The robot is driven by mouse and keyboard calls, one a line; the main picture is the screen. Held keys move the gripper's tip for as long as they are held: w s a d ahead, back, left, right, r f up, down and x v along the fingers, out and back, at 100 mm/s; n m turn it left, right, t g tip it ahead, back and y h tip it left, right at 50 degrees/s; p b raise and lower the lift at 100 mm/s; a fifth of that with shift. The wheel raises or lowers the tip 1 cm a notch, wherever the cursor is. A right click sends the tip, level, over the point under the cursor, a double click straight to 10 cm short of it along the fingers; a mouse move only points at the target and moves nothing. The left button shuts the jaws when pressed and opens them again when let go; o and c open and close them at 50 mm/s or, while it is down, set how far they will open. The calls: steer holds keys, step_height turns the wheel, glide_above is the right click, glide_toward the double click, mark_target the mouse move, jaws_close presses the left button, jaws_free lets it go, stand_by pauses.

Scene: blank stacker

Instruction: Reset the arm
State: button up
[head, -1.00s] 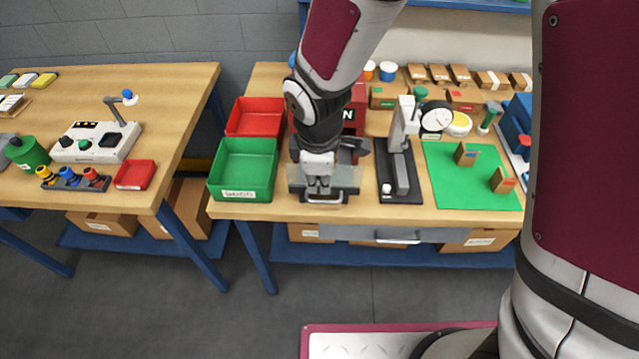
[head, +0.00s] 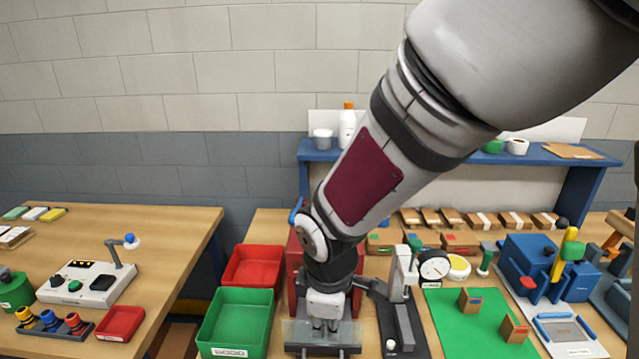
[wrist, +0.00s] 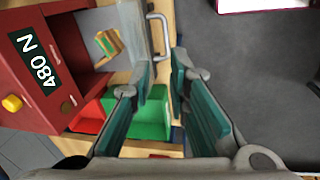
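My arm reaches down from the upper right of the head view to my gripper (head: 324,324), which points down at the front of a red machine (head: 294,262). In the wrist view my gripper (wrist: 165,75) has its two teal-padded fingers apart, with nothing held between them. The red machine (wrist: 75,85) is at the left there, with a "480 N" label, a yellow knob and an open bay. A small yellow-and-green stack (wrist: 108,43) shows in the bay. A metal handle (wrist: 158,35) on a clear panel lies just beyond the fingertips; contact cannot be told.
Red (head: 253,266) and green (head: 236,318) bins stand left of the machine. A dark-based grey press (head: 400,300), a dial gauge (head: 434,265) and a green mat (head: 480,325) with small blocks are to the right. A blue shelf (head: 470,155) stands behind. Another bench (head: 130,225) is at left.

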steer(key=s+d+r+m+t, duration=0.2)
steer(key=s+d+r+m, duration=0.2)
steer(key=d+r+m, duration=0.6)
steer(key=s+d+r+m+t, duration=0.1)
steer(key=s+d+r+m, duration=0.5)
steer(key=s+r, duration=0.3)
steer(key=shift+s+d+r, duration=0.15)
steer(key=shift+s+d, duration=0.2)
steer(key=shift+d, duration=0.55)
